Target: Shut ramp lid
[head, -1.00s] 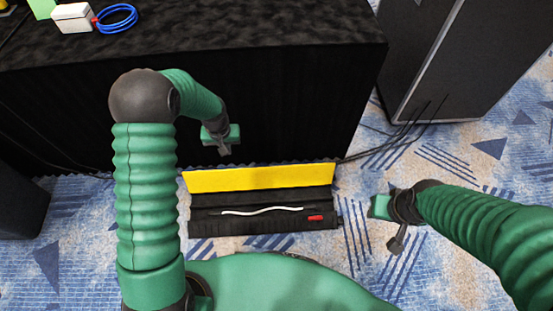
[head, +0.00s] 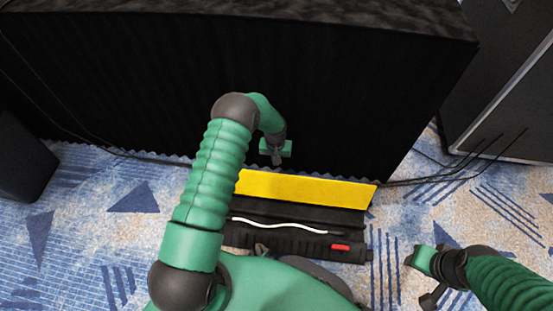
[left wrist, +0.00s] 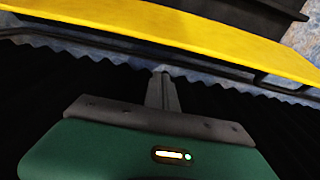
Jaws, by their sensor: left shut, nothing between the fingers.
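The ramp lid (head: 305,188) is a long yellow panel, standing open along the far side of the black ramp base (head: 290,245). It also shows in the left wrist view (left wrist: 200,33) as a yellow band across the top. A white cable (head: 275,224) and a red piece (head: 340,247) lie in the open base. My left gripper (head: 277,158) is shut and empty, just behind the lid's far edge, between it and the black drape; whether it touches the lid is unclear. My right gripper (head: 415,262) is right of the ramp, above the carpet; its fingers are not clear.
A black draped table (head: 230,80) stands close behind the ramp. A dark speaker-like cabinet (head: 500,90) stands at the right, with black cables (head: 425,180) on the floor near it. Another dark box (head: 20,165) is at far left. Patterned carpet (head: 90,230) is open at left.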

